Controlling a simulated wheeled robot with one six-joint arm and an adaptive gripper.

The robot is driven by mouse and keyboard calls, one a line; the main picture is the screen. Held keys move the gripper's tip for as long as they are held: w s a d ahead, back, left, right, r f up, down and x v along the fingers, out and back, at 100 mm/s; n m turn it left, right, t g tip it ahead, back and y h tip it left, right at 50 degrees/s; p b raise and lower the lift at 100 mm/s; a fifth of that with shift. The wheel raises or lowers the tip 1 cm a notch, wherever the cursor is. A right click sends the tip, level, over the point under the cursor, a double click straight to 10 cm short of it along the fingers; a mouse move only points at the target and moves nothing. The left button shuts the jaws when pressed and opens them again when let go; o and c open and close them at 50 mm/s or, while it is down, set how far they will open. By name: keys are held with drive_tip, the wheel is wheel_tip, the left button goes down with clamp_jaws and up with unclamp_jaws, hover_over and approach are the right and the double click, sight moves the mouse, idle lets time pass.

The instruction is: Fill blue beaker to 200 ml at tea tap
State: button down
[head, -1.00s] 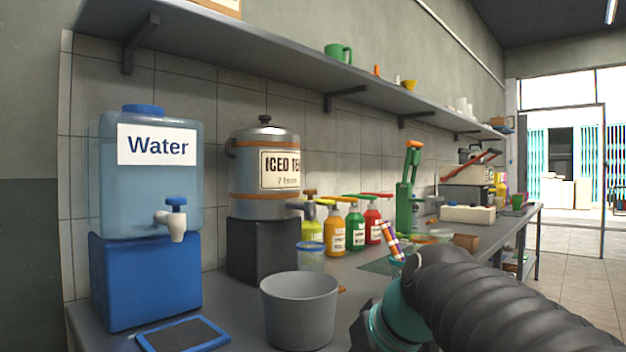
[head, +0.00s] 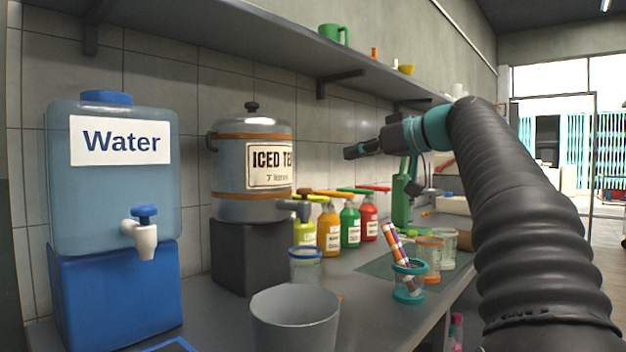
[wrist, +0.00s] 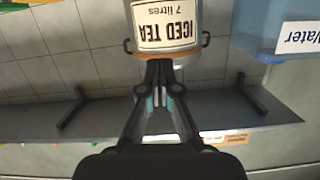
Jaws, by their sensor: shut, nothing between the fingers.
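The blue beaker (head: 306,266), a clear cup with a blue rim, stands upright on the counter below the tea tap (head: 297,207); whether it holds liquid I cannot tell. The tap is on the front of the metal iced tea dispenser (head: 235,180), which sits on a dark block. The dispenser also shows upside down in the wrist view (wrist: 198,20). My gripper (head: 350,152) is raised, right of the dispenser and above the bottles, apart from beaker and tap. Its fingers are shut and empty in the wrist view (wrist: 163,68).
A grey bin (head: 295,322) stands in front of the beaker. The water dispenser (head: 105,205) is at left. Several coloured bottles (head: 350,225) line the wall. Glass cups stand at right, one teal-rimmed (head: 408,284) with striped sticks. A shelf (head: 270,40) runs above.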

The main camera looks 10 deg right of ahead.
drive_tip(key=p, duration=0.1)
hover_over(304, 194)
drive_tip(key=d, duration=0.3)
wheel_tip(304, 194, down, 2)
drive_tip(key=shift+f+b, duration=0.5)
drive_tip(key=shift+f, duration=1.55)
drive_tip(key=shift+f, duration=0.1)
